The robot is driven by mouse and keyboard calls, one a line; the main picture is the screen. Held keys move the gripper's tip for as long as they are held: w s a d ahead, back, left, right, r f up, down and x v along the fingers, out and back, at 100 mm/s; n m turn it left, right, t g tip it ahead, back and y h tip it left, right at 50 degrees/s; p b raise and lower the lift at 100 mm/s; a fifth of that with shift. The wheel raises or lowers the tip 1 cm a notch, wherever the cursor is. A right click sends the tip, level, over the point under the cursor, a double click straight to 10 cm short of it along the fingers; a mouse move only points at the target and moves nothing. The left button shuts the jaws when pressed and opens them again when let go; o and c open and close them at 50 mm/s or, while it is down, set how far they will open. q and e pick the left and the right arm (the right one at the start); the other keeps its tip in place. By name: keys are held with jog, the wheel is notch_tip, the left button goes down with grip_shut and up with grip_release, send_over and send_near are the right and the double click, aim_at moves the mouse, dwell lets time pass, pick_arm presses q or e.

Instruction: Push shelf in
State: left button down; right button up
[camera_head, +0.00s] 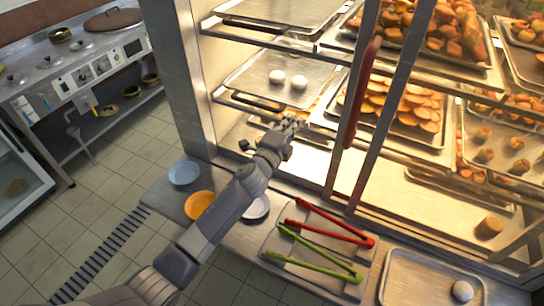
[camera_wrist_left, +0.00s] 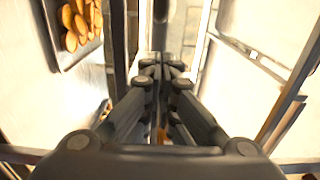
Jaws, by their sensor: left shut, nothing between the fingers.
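A glass-fronted display cabinet holds several metal shelves with trays. In the left bay, a shelf (camera_head: 262,103) carries a metal tray (camera_head: 310,72) with two white buns (camera_head: 288,79). Another shelf with an empty tray (camera_head: 290,10) is above it. My left gripper (camera_head: 292,121) is at the open front of this bay, just below the front edge of the bun shelf. Its fingers are together with nothing between them, as the left wrist view (camera_wrist_left: 161,70) also shows. I cannot tell whether it touches a shelf. My right gripper is out of view.
Red tongs (camera_head: 325,228) and green tongs (camera_head: 318,262) lie on the counter tray below my arm. Blue (camera_head: 184,172) and orange (camera_head: 199,205) plates and a white plate are nearby. A door frame with a red handle (camera_head: 362,85) stands right of my gripper.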

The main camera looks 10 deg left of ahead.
pick_arm(q)
jog(key=s+a+f+n+g+y, duration=0.2)
jog(key=s+a+f+n, duration=0.25)
jog(key=s, duration=0.35)
jog(key=s+a+f+n+g+y, duration=0.2)
jog(key=s+a+f+n, duration=0.1)
jog(key=s+a+n, duration=0.4)
jog(key=s+a+f+n+g+y, duration=0.2)
jog(key=s+a+f+n+g, duration=0.15)
jog(key=s, duration=0.65)
jog(key=s+a+f+n+g, duration=0.2)
jog(key=s+n+g, duration=0.1)
jog(key=s, duration=0.7)
jog(key=s+a+f+n+g, duration=0.1)
jog(key=s+f+n+g, duration=0.15)
jog(key=s, duration=0.75)
notch_tip(320, 180, down, 26)
jog(key=s+g, duration=0.1)
jog(key=g, duration=0.1)
jog(key=s+a+f+g, duration=0.1)
jog(key=s+a+f, duration=0.2)
jog(key=s+f, duration=1.3)
jog(key=shift+s+m, duration=0.45)
jog(key=shift+s, duration=0.05)
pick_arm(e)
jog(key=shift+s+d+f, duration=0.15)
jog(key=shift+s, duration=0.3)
